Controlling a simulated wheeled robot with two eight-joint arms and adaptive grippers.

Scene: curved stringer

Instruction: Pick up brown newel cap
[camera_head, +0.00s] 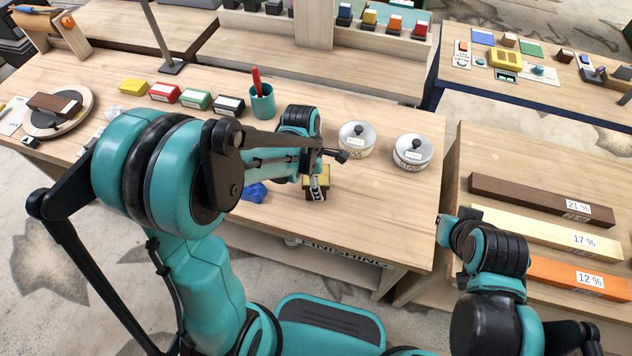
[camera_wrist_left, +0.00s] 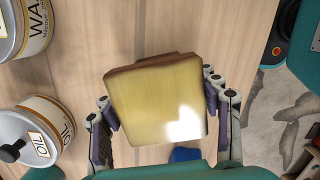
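The brown newel cap (camera_head: 316,192) is a small block with brown sides and a glossy yellowish face. It is near the front edge of the workbench (camera_head: 390,230). In the wrist view the cap (camera_wrist_left: 158,102) fills the middle, its yellowish face toward the camera and a brown edge along its top. My left gripper (camera_head: 318,180) is over it. In the wrist view the fingers of my left gripper (camera_wrist_left: 162,108) lie against its two opposite sides and look shut on it. Whether the cap is off the bench is hard to tell. My right gripper is not visible; only my right arm shows.
Two round tins (camera_head: 357,138) (camera_head: 412,151) stand right of the left gripper. A teal cup (camera_head: 262,102) with a red tool stands behind it, and a blue lump (camera_head: 255,192) lies left. Coloured boxes (camera_head: 196,99) line the back. Labelled bars (camera_head: 545,200) lie on the right table.

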